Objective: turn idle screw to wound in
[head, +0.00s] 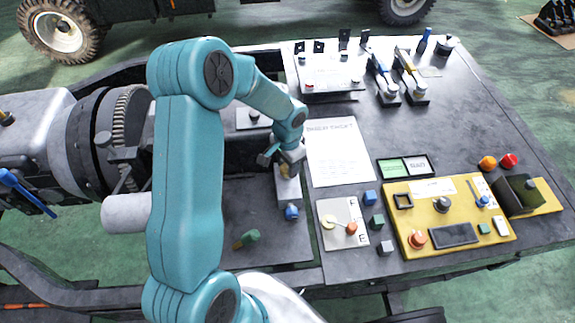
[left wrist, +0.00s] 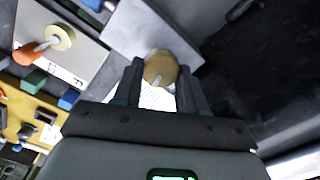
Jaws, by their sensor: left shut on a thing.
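The idle screw shows in the left wrist view as a round brass knob (left wrist: 159,67) with a pale bar or mark on its face. My left gripper (left wrist: 161,80) has one dark finger on each side of this knob and is shut on it. In the head view my left gripper (head: 286,160) points down at a small pale block (head: 288,190) on the dark bench, and its fingers largely hide the knob. How far the screw is wound in cannot be told. My right gripper is in neither view.
A blue knob (head: 291,212) sits just in front of the block. A white printed sheet (head: 338,152) lies to the right.

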